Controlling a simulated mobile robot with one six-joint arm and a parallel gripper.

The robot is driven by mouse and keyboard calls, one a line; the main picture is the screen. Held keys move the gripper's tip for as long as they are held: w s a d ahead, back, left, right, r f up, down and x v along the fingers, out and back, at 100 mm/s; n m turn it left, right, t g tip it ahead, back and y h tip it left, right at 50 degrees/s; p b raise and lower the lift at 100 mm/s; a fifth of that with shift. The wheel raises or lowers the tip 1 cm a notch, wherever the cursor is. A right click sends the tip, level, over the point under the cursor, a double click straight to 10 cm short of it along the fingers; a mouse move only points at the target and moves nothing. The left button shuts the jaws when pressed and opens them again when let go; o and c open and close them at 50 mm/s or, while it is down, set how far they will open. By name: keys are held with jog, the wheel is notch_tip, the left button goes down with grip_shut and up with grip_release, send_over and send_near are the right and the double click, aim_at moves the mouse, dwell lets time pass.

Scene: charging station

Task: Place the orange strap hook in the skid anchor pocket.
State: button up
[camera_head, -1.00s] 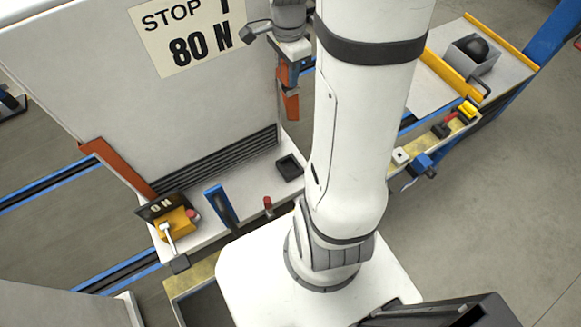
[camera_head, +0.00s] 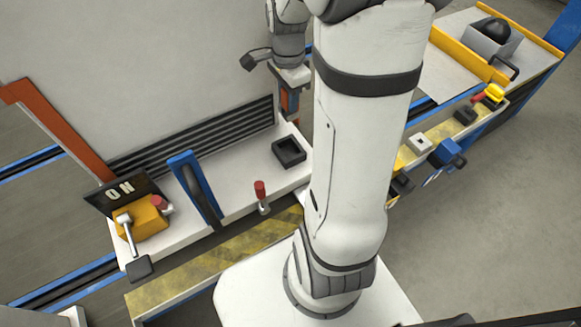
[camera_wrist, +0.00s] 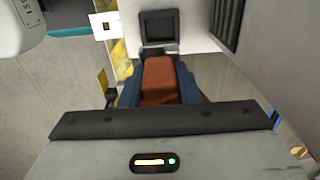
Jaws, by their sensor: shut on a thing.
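The orange strap hook (camera_wrist: 160,80) is held between the blue fingers of my gripper (camera_wrist: 158,72) in the wrist view. In the head view, my gripper (camera_head: 290,98) is partly hidden behind my arm, above and behind the white ledge, and only a little of the orange shows. The skid anchor pocket (camera_head: 289,151) looks like the square black-rimmed recess on the ledge. In the wrist view the pocket (camera_wrist: 158,28) is just beyond the hook's far end, roughly in line with it, and appears empty. The height gap between hook and pocket cannot be told.
The white skid ledge (camera_head: 235,197) also carries a yellow switch box (camera_head: 141,222) with a lever, a blue upright handle (camera_head: 192,190) and a red-topped pin (camera_head: 260,192). A large pale panel with black slats (camera_head: 200,137) stands behind.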

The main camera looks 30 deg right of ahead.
notch_tip(320, 180, down, 17)
jog(key=b, duration=0.7)
jog(key=shift+f+b, duration=0.25)
jog(key=shift+b, duration=0.15)
jog(key=o, duration=1)
jog(key=shift+r, duration=0.1)
jog(key=shift+o, duration=0.2)
